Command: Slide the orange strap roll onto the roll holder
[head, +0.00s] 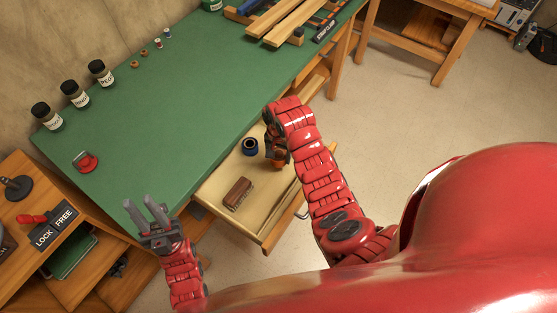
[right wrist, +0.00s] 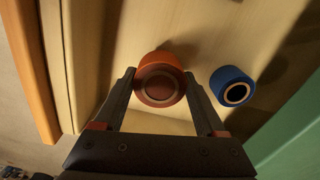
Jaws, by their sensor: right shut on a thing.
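The orange strap roll (right wrist: 160,86) is between the two fingers of my right gripper (right wrist: 159,76), which is shut on it, over the pale floor of the open drawer. In the head view the roll (head: 279,157) is partly hidden under my right gripper (head: 276,149). I cannot tell whether the roll still touches the drawer floor. My left gripper (head: 143,205) is open and empty near the bench's front left corner. A dark round base with a short post (head: 17,186) stands on the wooden unit at the far left; I cannot tell for sure whether it is the roll holder.
The drawer (head: 211,186) also holds a blue roll (head: 250,147) and a brown brush (head: 238,193). On the green bench (head: 190,110) are several jars (head: 74,94), a red-and-grey tool (head: 85,162) and wooden strips (head: 280,25). The bench middle is clear.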

